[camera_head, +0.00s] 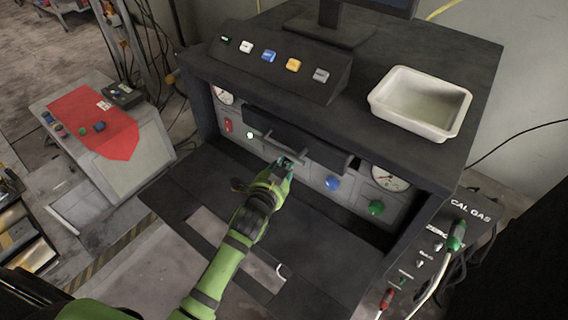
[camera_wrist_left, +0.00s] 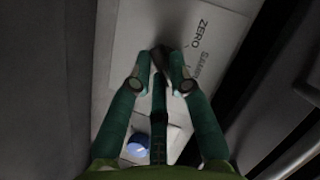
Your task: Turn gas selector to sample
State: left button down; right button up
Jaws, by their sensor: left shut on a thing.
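My left gripper (camera_head: 286,164) reaches to the front panel of the dark cabinet, below a black handle bar. In the left wrist view its green fingers (camera_wrist_left: 160,62) are shut on a small dark gas selector (camera_wrist_left: 160,52) on a pale plate. The plate (camera_wrist_left: 222,28) carries the word ZERO and, beside it, a partly hidden word that starts like SAMPLE. The fingers hide much of the selector, so I cannot tell which word it points to. My right gripper is not in view.
A blue knob (camera_head: 332,183), a green knob (camera_head: 376,208) and a gauge (camera_head: 390,178) sit right of the gripper. A white tray (camera_head: 447,132) and a sloped button box (camera_head: 268,82) stand on top. The CAL GAS panel (camera_head: 432,262) is at right.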

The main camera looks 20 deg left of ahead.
pick_arm(q)
jog(key=n+p, duration=0.1)
jog(key=p, duration=0.1)
jog(key=n+g+h+p, duration=0.1)
jog(key=n+p, duration=0.1)
jog(key=p, duration=0.1)
jog(key=shift+a+r+h, duration=0.15)
jog(key=shift+r+h, duration=0.15)
jog(key=shift+r, duration=0.1)
jog(key=shift+a+n+g+h+p, duration=0.1)
jog(key=shift+n+g+h+p, duration=0.25)
jog(key=shift+n+p, duration=0.3)
jog(key=shift+w+f+n+h, duration=0.1)
jog(key=shift+n+h, duration=0.15)
jog(key=shift+n, duration=0.2)
jog(key=shift+n+g+h+p, duration=0.3)
jog(key=shift+n+h, duration=0.1)
jog(key=shift+n, duration=0.2)
jog(key=c, duration=1.1)
grip_release()
jog(key=shift+c, duration=0.2)
